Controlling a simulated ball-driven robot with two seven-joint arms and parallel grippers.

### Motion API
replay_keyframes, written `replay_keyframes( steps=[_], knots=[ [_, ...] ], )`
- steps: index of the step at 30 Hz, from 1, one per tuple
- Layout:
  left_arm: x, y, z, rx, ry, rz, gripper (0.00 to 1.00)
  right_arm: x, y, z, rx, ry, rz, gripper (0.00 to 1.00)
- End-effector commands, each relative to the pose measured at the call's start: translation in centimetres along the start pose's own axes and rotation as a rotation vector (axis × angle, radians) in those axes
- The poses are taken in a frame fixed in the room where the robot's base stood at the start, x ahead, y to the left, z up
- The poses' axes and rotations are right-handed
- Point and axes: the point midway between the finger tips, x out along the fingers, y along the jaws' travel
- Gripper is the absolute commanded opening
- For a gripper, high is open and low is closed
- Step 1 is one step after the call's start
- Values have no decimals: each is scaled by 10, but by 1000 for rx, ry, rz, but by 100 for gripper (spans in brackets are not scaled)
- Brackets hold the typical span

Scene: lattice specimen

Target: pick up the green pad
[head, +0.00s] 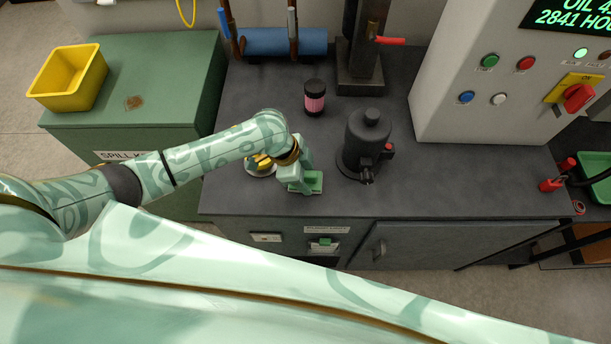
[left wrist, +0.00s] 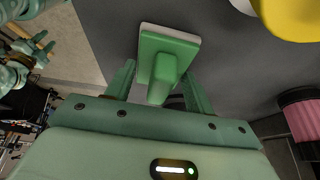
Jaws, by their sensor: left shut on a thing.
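The green pad (head: 314,182) is at my left gripper, near the front edge of the dark bench top. In the left wrist view the pad (left wrist: 170,45) has a flat green block with a pale rim and a stubby green grip. My left gripper (head: 303,182) points down, with its fingers on either side of that grip, shut on it. I cannot tell whether the pad touches the bench. My right gripper is in neither view.
A dark canister (head: 367,145) stands just right of the pad. A pink-banded jar (head: 314,97) stands behind. A dish with something yellow (head: 262,163) is left, partly behind my arm. The bench front edge (head: 400,216) is close.

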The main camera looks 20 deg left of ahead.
Motion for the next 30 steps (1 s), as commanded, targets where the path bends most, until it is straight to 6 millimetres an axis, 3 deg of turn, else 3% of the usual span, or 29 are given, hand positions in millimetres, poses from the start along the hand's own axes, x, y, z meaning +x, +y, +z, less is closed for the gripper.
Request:
replay_keyframes(
  steps=[5, 10, 18, 24, 30],
  knots=[
    [-9, -1, -4, 2, 1, -2, 31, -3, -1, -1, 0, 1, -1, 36],
    [-34, 0, -14, 3, 1, -2, 31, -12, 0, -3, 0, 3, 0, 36],
    [-110, 43, 5, 2, -4, 0, 31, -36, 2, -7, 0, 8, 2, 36],
    [-141, 77, 31, 1, -3, 1, 31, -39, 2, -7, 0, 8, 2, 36],
    [-156, 94, 42, 0, -1, 1, 31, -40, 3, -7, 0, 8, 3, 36]
  ],
)
